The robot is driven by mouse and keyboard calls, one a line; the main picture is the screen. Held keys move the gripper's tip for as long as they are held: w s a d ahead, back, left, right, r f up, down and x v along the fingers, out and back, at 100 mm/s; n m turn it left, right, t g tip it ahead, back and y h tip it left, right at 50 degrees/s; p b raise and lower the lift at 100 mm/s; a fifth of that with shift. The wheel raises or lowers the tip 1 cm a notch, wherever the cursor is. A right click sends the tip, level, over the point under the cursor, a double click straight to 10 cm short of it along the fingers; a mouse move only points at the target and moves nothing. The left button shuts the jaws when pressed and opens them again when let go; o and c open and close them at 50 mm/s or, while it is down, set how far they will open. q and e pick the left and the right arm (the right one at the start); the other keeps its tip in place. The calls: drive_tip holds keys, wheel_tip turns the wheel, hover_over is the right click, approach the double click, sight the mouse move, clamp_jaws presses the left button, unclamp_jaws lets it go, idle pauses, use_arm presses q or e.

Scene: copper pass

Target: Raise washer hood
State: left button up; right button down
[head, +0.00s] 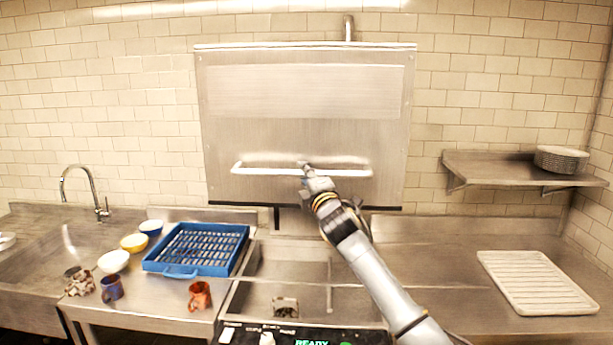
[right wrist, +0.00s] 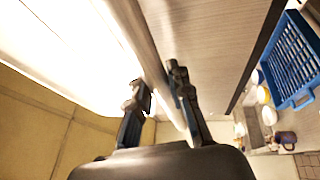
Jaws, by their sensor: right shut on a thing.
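The washer hood (head: 305,125) is a large brushed-metal box with a long white bar handle (head: 265,170) across its lower front. The hood is up: its dark lower edge hangs above the open wash bay (head: 290,262), with a clear gap between. My right gripper (head: 306,168) is shut on the handle near its middle. In the right wrist view, the gripper (right wrist: 158,90) has one finger on each side of the bar, and the hood's front face (right wrist: 205,45) is beside it. My left gripper is in neither view.
A blue rack (head: 195,249) sits on the counter left of the washer, with bowls (head: 114,261) and mugs (head: 200,295) around it. A sink with a faucet (head: 85,190) is at far left. At right are a white ribbed tray (head: 535,282) and a shelf with stacked plates (head: 561,158).

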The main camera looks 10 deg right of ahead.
drive_tip(key=c, duration=1.2)
unclamp_jaws()
drive_tip(key=shift+s+r, duration=0.1)
drive_tip(key=shift+r, duration=0.05)
drive_tip(key=v, duration=1.2)
